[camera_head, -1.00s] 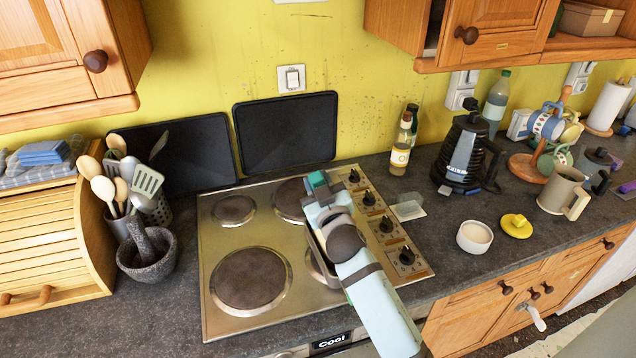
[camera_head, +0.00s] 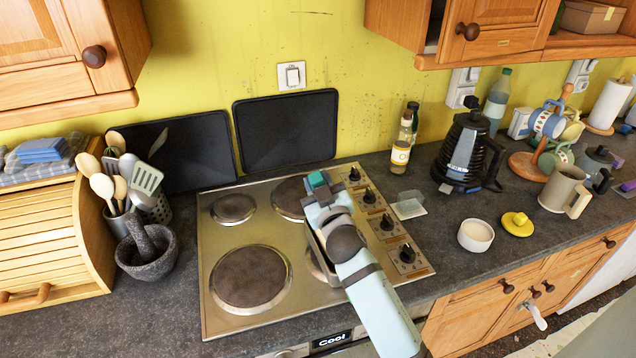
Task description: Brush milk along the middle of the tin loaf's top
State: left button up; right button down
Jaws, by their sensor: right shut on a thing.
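My right gripper (camera_head: 318,187) is over the right side of the hob, its arm coming in from the lower right. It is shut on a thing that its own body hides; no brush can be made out. A teal patch shows at its far end. Beneath the arm, the edge of a metal tin (camera_head: 315,249) shows on the hob; the arm covers most of it, and I cannot see the loaf's top. A small white pot (camera_head: 475,236) with pale contents, possibly the milk, stands on the worktop to the right. My left gripper is not in view.
The steel hob (camera_head: 217,313) has round plates and a row of knobs. A mortar (camera_head: 149,262) and utensils stand left. A yellow lid (camera_head: 517,224), black kettle (camera_head: 463,155), bottle (camera_head: 401,150) and beige jug (camera_head: 563,190) stand right. Cupboards overhang above.

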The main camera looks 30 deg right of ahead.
jog(key=shift+f, duration=0.15)
jog(key=shift+s, duration=0.1)
jog(key=shift+s, duration=0.3)
jog(key=v, duration=0.3)
jog(key=shift+s+r, duration=0.3)
jog(key=shift+s, duration=0.1)
jog(key=shift+f, duration=0.2)
dwell(0.8)
jog(key=shift+w, duration=0.1)
